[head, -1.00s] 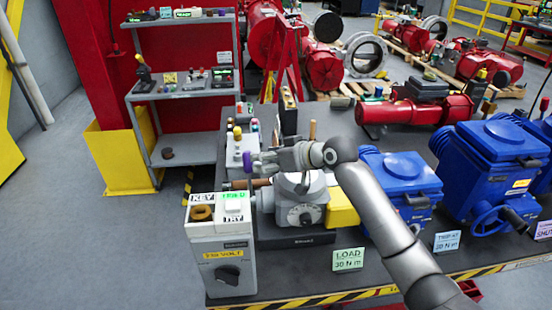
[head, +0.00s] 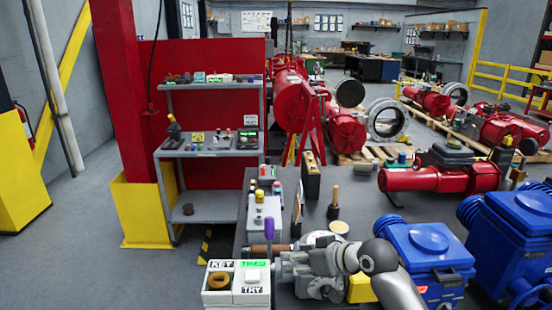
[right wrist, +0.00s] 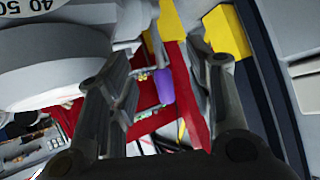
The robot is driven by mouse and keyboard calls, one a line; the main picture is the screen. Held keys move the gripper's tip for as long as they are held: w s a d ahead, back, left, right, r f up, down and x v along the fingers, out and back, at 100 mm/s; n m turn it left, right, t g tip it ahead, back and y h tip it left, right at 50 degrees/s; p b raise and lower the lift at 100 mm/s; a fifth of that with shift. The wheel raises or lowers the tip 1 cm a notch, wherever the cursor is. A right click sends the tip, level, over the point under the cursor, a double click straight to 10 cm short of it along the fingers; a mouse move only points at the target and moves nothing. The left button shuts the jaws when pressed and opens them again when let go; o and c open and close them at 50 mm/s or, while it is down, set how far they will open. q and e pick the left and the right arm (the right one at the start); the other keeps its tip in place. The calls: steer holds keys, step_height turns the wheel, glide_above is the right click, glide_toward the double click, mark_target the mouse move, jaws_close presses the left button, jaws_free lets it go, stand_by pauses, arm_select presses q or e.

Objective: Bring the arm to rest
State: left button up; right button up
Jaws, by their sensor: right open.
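My right arm (head: 390,285) comes in from the lower right of the head view. Its right gripper (head: 282,264) points left over a grey dial unit (head: 325,290) on the bench. The gripper is open and empty; its two fingers also show in the right wrist view (right wrist: 160,85). A purple knob (head: 270,246) stands just past the fingertips, and the right wrist view shows it in the gap beyond the fingers (right wrist: 164,86). I cannot tell whether anything touches. My left gripper is not in view.
A white key box (head: 237,297) with a lit green TRIED label is close by at front. Blue actuators (head: 425,240) stand right of the arm. A grey shelf (head: 210,150) and a red actuator (head: 440,178) are farther back. Open floor (head: 80,260) lies left.

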steer(key=s+d+f+m+g+h, duration=0.1)
steer(key=s+d+f+h, duration=0.1)
steer(key=s+f, duration=0.6)
steer(key=s+d+f+m+g+h, duration=0.1)
steer(key=s+d+f, duration=0.1)
steer(key=s+f, duration=0.6)
steer(key=s+d+m+g+h, duration=0.15)
steer(key=s+d, duration=0.35)
steer(key=s, duration=0.5)
steer(key=s+d+m+g+h, duration=0.1)
steer(key=s+d+h, duration=0.25)
steer(key=s, duration=0.75)
step_height(320, 180, down, 29)
steer(key=g+b, duration=0.1)
steer(key=b, duration=0.1)
steer(key=s+d+f+b, duration=0.1)
steer(key=s+f, duration=0.8)
steer(key=s+d+f+g+b, duration=0.1)
steer(key=s+d+f, duration=0.1)
steer(key=s+f, duration=0.6)
steer(key=shift+s+d+f+n, duration=0.35)
steer(key=shift+f+n, duration=0.1)
steer(key=shift+f, duration=0.1)
steer(key=shift+g, duration=0.25)
